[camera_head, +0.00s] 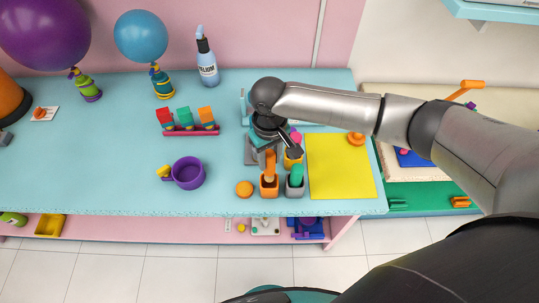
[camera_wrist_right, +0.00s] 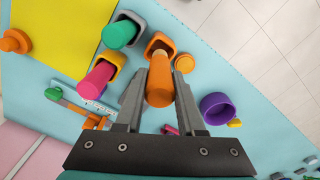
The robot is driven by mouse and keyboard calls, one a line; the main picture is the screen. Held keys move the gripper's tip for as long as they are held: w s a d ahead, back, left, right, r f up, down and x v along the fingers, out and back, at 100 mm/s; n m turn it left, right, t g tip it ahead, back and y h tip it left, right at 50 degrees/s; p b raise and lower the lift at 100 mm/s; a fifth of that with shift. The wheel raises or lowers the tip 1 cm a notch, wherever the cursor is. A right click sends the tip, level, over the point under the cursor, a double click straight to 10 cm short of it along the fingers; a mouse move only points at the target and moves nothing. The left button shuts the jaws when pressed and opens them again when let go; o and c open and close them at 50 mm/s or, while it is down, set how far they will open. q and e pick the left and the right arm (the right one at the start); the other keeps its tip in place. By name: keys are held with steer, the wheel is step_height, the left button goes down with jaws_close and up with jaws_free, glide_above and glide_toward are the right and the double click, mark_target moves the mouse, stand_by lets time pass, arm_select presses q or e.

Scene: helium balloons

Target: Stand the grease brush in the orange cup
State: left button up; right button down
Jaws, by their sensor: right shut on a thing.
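The grease brush, with an orange handle (camera_head: 270,164), stands roughly upright at the orange cup (camera_head: 269,190). In the right wrist view the brush (camera_wrist_right: 159,88) lies between the two fingers of my right gripper (camera_wrist_right: 161,75), which is shut on it. Its far end reaches into the opening of the orange cup (camera_wrist_right: 153,41); whether it touches the bottom is hidden. In the head view my right gripper (camera_head: 276,148) is above the cup, partly covered by its own arm. My left gripper is not in view.
Close beside stand a grey cup (camera_head: 295,191) with a green-handled tool and a yellow cup (camera_head: 291,164) with a pink-handled one. An orange disc (camera_head: 244,189) lies left of the orange cup. A purple mug (camera_head: 188,173) stands farther left; a yellow sheet (camera_head: 340,167) lies right.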

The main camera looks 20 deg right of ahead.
mark_target(269, 168)
steer(key=shift+f, duration=0.15)
stand_by(0.5)
steer(key=shift+f, duration=0.6)
steer(key=shift+f, duration=0.2)
stand_by(0.9)
steer(key=shift+f, duration=0.6)
steer(key=shift+f, duration=0.15)
stand_by(0.7)
steer(key=shift+f, duration=0.5)
steer(key=shift+f, duration=0.1)
stand_by(0.5)
steer(key=shift+f, duration=0.1)
stand_by(0.4)
